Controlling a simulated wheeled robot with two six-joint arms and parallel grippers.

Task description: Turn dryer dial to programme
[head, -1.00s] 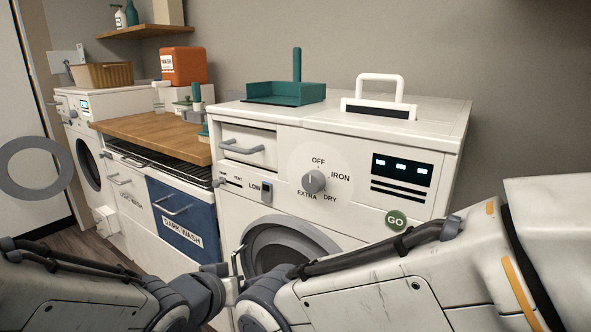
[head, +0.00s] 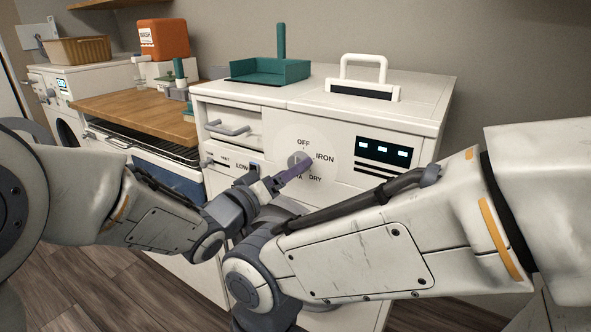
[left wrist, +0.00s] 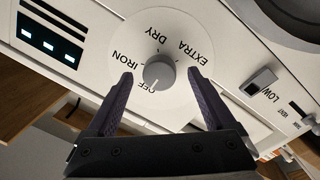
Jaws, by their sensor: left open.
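The dryer dial (head: 299,160) is a round grey knob on a pale disc, with OFF, IRON, DRY and EXTRA around it. In the left wrist view the dial (left wrist: 158,72) is clear, and its mark appears to point toward OFF. My left gripper (head: 290,173) is at the panel in the head view, partly covering the EXTRA label. In the left wrist view my left gripper (left wrist: 161,76) is open, with one dark finger on each side of the knob and a gap to it on both sides. My right gripper is out of view.
The white dryer (head: 420,110) carries a teal tray (head: 268,71) and a white handle (head: 363,67) on top. A dark display (head: 384,152) is right of the dial. My right forearm crosses in front of the dryer's lower part. A wooden counter (head: 130,104) is at left.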

